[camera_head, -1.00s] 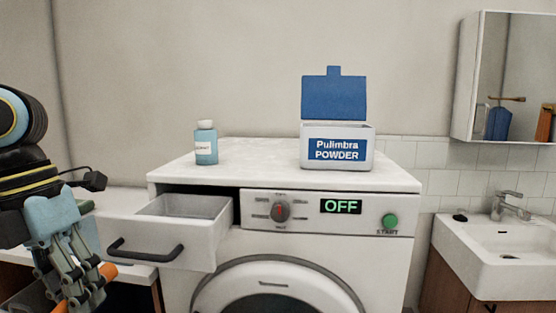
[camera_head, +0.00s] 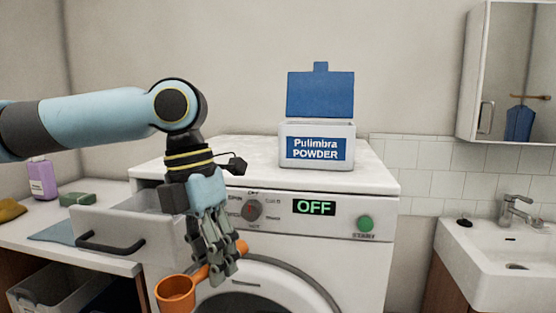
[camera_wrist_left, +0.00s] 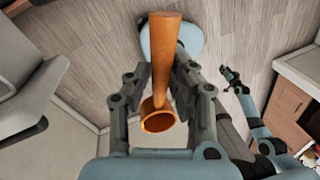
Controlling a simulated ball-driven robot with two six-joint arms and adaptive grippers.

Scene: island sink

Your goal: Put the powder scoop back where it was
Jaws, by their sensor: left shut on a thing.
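The orange powder scoop (camera_head: 176,291) is held by my left gripper (camera_head: 226,262), which is shut on its handle. The scoop hangs in front of the washing machine, below the open detergent drawer, with its cup to the left. In the left wrist view the scoop's handle (camera_wrist_left: 166,48) lies between the fingers of the gripper (camera_wrist_left: 162,85), and its cup opening (camera_wrist_left: 158,121) shows. The white powder box (camera_head: 317,155) stands on the machine top with its blue lid (camera_head: 320,95) raised. Its inside is hidden. My right gripper does not show in the head view.
The drawer (camera_head: 117,238) is pulled open at the left of the washing machine (camera_head: 330,240). A counter at left holds a purple bottle (camera_head: 42,180) and a green sponge (camera_head: 77,199). A sink (camera_head: 500,250) is at right. The machine top beside the box looks clear.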

